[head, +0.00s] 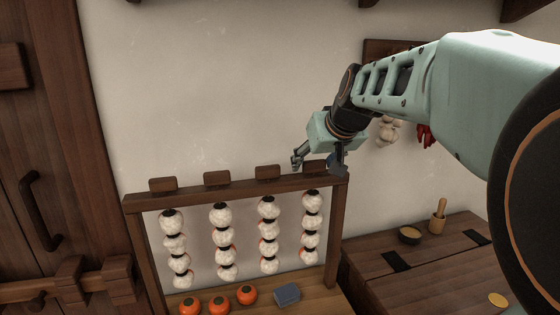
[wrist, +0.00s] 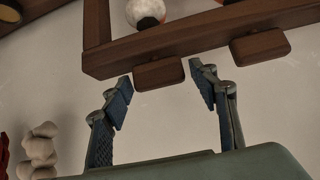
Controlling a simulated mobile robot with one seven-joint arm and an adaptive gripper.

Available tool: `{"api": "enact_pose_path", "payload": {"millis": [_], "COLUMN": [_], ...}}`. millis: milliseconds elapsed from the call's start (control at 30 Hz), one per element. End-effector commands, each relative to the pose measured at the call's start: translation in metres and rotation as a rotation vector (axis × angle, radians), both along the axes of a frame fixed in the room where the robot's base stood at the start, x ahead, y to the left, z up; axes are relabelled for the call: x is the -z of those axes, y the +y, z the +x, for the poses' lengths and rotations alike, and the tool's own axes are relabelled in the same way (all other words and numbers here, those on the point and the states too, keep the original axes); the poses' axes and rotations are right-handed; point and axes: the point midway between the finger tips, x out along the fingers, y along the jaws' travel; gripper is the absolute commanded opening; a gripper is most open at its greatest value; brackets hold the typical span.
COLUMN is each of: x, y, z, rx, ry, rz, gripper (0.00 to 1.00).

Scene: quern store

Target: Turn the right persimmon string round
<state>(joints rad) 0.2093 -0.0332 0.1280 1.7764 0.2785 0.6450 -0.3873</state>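Several strings of whitish persimmons hang from a wooden rack (head: 240,191), each below a small wooden block on the top beam. My gripper (head: 317,166) is at the rack's right end. In the wrist view my gripper (wrist: 163,80) is open, a finger either side of the block, with gaps visible.
The neighbouring string's block (wrist: 259,47) is close to one finger. Orange persimmons (head: 219,304) and a blue-grey item (head: 287,294) lie below the strings. Garlic (head: 388,132) hangs behind my arm.

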Motion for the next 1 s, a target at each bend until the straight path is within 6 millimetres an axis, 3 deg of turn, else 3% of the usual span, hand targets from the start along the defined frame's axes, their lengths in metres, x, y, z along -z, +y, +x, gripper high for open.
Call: {"api": "enact_pose_path", "payload": {"millis": [33, 300, 933, 967, 1000], "x": [-0.0001, -0.0002, -0.0008, -0.0008, -0.0007], "y": [0.0000, 0.0000, 0.0002, 0.0001, 0.0001], "z": [0.0000, 0.0001, 0.0003, 0.0003, 0.0003], "rx": [0.000, 0.000, -0.062, -0.062, -0.062], "ry": [0.000, 0.000, -0.001, -0.001, -0.001], "rz": [0.000, 0.000, -0.001, -0.001, -0.001], "gripper": [0.46, 0.17, 0.17, 0.44, 0.49]}}
